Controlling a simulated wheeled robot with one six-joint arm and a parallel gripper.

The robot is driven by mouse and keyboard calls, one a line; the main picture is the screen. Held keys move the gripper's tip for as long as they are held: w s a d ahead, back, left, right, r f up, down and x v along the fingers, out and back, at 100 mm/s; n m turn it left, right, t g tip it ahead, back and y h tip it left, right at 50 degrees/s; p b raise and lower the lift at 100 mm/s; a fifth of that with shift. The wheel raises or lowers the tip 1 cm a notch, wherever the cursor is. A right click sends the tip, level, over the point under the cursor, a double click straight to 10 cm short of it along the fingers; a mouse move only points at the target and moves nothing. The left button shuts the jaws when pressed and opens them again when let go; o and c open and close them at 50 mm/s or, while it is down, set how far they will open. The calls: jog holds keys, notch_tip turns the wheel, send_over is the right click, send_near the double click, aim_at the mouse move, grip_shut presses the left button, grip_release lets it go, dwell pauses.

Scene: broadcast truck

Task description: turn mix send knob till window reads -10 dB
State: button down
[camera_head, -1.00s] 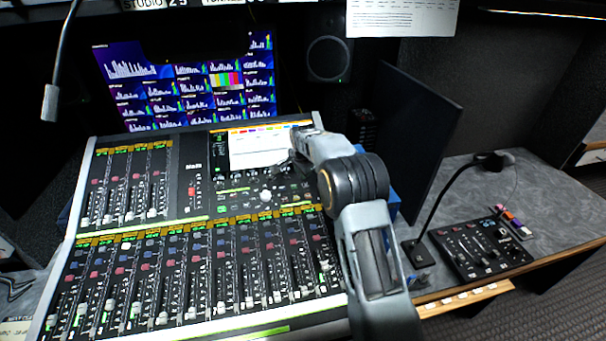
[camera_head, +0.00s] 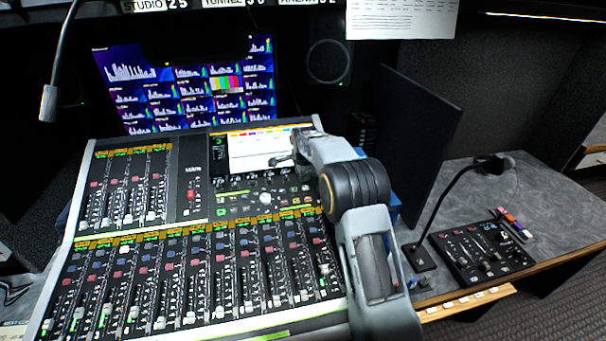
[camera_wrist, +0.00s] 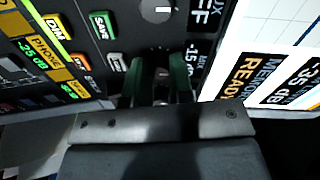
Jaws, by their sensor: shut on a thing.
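The mixing console (camera_head: 182,225) fills the left and middle of the head view, with a lit screen (camera_head: 262,150) at its upper right. My gripper (camera_head: 284,161) reaches down to the panel just below that screen. In the wrist view my gripper (camera_wrist: 160,88) has its two green-edged fingers closed around a small dark knob (camera_wrist: 159,74), which they mostly hide. The label by the knob is too hidden to read fully.
In the wrist view a round pale-topped knob (camera_wrist: 157,10) lies beyond the fingers, and a green SAFE button (camera_wrist: 103,25) lies to the left.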

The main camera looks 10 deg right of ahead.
jog(key=c, duration=1)
grip_release()
jog(key=v, duration=1.4)
jog(key=shift+b, duration=0.35)
jog(key=shift+f, duration=0.1)
